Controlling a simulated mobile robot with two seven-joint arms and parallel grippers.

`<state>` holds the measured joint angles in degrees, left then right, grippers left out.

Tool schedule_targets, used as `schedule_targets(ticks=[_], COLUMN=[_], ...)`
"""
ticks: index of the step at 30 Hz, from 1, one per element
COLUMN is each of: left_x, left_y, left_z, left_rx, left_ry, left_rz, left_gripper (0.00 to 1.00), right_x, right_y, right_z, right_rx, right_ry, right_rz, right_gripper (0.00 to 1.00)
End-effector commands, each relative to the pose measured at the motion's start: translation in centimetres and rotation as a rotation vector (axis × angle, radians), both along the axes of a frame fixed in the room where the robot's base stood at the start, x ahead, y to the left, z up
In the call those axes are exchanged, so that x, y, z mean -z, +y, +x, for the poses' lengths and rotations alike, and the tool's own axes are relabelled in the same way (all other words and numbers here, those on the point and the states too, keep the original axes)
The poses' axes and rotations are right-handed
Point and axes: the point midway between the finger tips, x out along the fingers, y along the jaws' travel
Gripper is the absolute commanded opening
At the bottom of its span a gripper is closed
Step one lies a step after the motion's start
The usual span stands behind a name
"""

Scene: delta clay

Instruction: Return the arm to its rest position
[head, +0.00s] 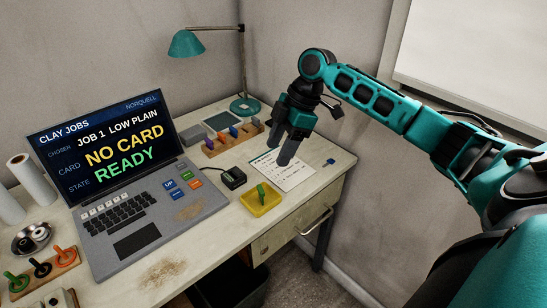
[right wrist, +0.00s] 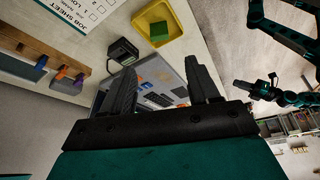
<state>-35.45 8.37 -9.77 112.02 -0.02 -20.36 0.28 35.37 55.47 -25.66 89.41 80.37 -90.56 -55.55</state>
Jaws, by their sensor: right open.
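My right arm (head: 375,98) reaches in from the right of the head view, bent at a raised elbow. My right gripper (head: 280,148) hangs from it, fingers down, above the desk near the job sheet (head: 291,176). In the right wrist view its two fingers (right wrist: 163,82) stand apart with nothing between them; the laptop shows beyond the gap. A teal and black arm, seemingly my left, shows at the right of the wrist view; its gripper (right wrist: 245,90) is too small to read.
The desk holds a laptop (head: 135,222) reading "NO CARD, READY", a yellow tray (head: 256,209) with a green piece, a black box (head: 233,177), a wooden rack of colored pieces (head: 232,142) and a teal lamp (head: 244,105). A whiteboard (head: 478,48) hangs behind my right arm.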

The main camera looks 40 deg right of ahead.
Motion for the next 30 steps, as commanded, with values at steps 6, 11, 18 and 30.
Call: schedule_targets(ticks=[6, 11, 18, 30], left_x=[0.2, 0.1, -0.1, -0.2], left_y=[0.2, 0.1, 0.1, -0.1], left_z=[-0.2, -0.1, -0.1, 0.0], left_rx=[-0.003, -0.003, -0.002, -0.002], left_ry=[0.005, 0.004, 0.001, -0.001], left_rz=[0.003, 0.003, 0.001, -0.003], left_gripper=[0.0, 0.0, 0.0, 0.0], right_x=[-0.5, -0.5, -0.4, 9.5], right_y=[-0.2, -0.2, -0.2, 9.2], right_z=[-0.1, -0.1, 0.0, -6.1], right_rx=[0.0, 0.0, 0.0, 0.071], right_ry=[-0.001, -0.001, -0.001, 0.073], right_rz=[0.0, 0.0, 0.0, -0.07], right_gripper=[0.6, 0.6, 0.6, 0.6])
